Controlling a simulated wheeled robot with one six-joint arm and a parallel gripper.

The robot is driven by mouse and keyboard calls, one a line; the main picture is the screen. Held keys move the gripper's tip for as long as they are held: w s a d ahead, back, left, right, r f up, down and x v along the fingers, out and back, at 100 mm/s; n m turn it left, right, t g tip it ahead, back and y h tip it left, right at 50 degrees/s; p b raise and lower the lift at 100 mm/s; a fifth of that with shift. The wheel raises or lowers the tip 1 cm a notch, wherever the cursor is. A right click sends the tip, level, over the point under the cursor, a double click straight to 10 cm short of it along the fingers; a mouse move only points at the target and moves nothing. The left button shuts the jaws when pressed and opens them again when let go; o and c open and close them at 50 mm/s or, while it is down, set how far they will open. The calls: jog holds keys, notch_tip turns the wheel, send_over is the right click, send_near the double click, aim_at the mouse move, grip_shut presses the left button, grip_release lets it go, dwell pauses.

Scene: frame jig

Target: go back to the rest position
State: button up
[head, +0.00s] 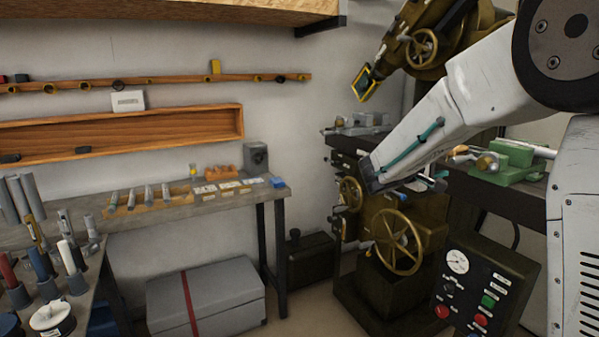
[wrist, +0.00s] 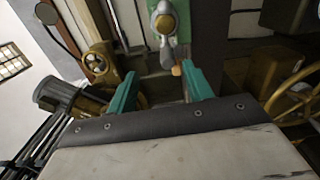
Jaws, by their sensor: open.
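My gripper (wrist: 158,72) shows in the wrist view as two teal fingers set well apart, with nothing held between them. Beyond the fingers is a green fixture (wrist: 181,46) with a rounded metal knob (wrist: 164,20). In the head view my white arm reaches from the right edge down to the middle, in front of the dark brass-coloured machine (head: 385,275). The gripper end is mostly hidden there behind my arm; only small teal parts show beside the machine top. A green vise-like fixture (head: 515,160) stands on the bench to the right of it.
The machine has a large handwheel (head: 398,242) and a control panel (head: 470,290). A workbench (head: 230,200) with small trays stands at the left wall. A grey chest (head: 208,300) is on the floor. Tool holders (head: 45,285) crowd the near left bench.

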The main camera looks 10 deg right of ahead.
jog(key=s+a+f+m+g+y, duration=0.1)
jog(key=s+a+f+g+y, duration=0.2)
jog(key=s, duration=0.7)
jog(key=s+f+m+g+y, duration=0.1)
jog(key=s+f+g+y, duration=0.4)
jog(key=s, duration=0.4)
jog(key=s+a+f+m+t+y, duration=0.1)
jog(key=s+a+m+t+y, duration=0.1)
jog(key=s+a+y, duration=0.6)
jog(key=s+a+t, duration=0.1)
jog(key=s+a, duration=0.6)
jog(key=s, duration=0.4)
jog(key=shift+s+f+t+y, duration=0.2)
jog(key=shift+t+y, duration=0.1)
jog(key=shift+y, duration=0.1)
jog(key=shift+a, duration=0.1)
